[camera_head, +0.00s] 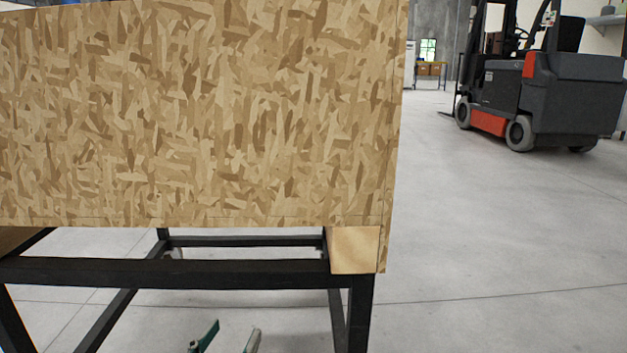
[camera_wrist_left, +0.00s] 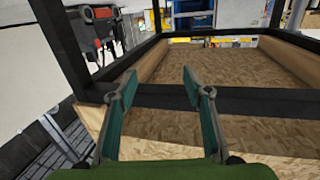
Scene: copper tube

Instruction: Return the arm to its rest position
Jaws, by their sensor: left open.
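My left gripper (camera_head: 226,340) shows only by its fingertips at the bottom edge of the head view, in front of the crate's dark stand. In the left wrist view the same gripper (camera_wrist_left: 153,85) has its two green-padded fingers spread apart with nothing between them. My left arm itself is mostly out of the head view. My right gripper shows in neither view. No copper tube can be made out.
The crate's chipboard wall (camera_head: 200,110) fills the upper left of the head view, on a black metal stand (camera_head: 180,272). A forklift (camera_head: 545,90) is parked at the back right. The grey floor (camera_head: 500,240) to the right is clear.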

